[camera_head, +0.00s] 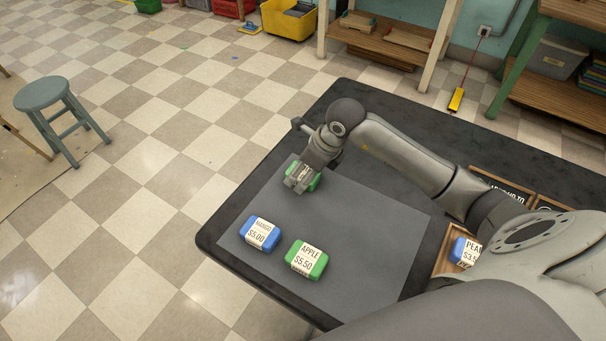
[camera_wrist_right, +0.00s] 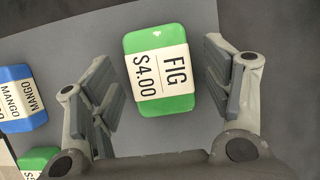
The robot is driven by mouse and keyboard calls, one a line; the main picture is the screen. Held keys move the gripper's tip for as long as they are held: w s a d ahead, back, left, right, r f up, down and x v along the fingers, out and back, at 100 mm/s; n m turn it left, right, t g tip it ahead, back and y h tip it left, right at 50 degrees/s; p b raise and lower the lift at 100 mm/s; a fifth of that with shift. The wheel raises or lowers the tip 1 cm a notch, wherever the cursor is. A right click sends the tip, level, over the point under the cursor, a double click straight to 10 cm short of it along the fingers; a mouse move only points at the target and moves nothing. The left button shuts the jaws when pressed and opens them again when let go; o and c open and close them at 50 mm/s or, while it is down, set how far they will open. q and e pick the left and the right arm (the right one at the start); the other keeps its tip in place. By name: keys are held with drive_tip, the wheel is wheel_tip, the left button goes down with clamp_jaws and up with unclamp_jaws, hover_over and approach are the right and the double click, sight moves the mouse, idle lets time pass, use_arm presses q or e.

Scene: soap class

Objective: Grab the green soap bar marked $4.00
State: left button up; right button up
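The green soap bar marked FIG $4.00 (camera_wrist_right: 160,105) lies on the grey mat between the open fingers of my right gripper (camera_wrist_right: 165,88) in the right wrist view. Gaps show on both sides of the bar. In the head view my right gripper (camera_head: 300,180) is over this green bar (camera_head: 315,183) and hides most of it. My left gripper is not in view.
A blue bar marked MANGO $5.00 (camera_head: 260,233) and a green bar marked APPLE $5.50 (camera_head: 306,260) lie nearer on the grey mat (camera_head: 375,225). Another blue bar (camera_head: 463,252) lies in a wooden tray at the right. The black table's left edge is close.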

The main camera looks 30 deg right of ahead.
drive_tip(key=c, duration=0.9)
drive_tip(key=shift+c, duration=0.4)
drive_tip(key=shift+r, duration=0.2)
